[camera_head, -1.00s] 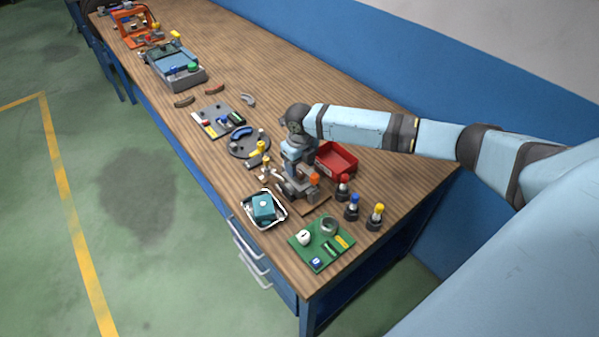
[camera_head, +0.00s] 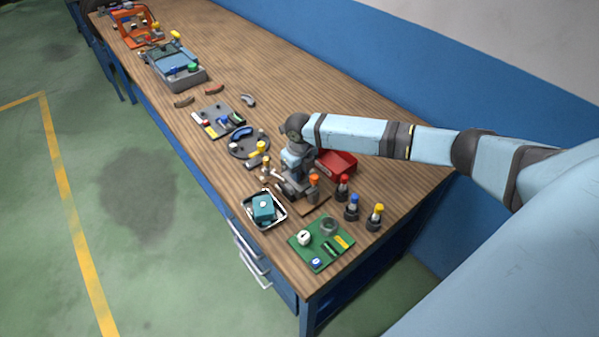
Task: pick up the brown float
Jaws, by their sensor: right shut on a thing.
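The brown float (camera_head: 314,203) shows as a flat brown board beside the small white-rimmed tray, near the front end of the bench. My right gripper (camera_head: 293,190) points down at it and is shut on it. The jaws and wrist hide the part of the float that is gripped. I cannot tell whether the board touches the bench top. My left gripper is not in view.
An orange-topped piece (camera_head: 314,182) stands close beside the gripper, with a red bin (camera_head: 338,164) behind. Red-, blue- and yellow-topped pieces stand to the right. The white-rimmed tray (camera_head: 279,221) and green board (camera_head: 318,258) are near. The far right bench top is clear.

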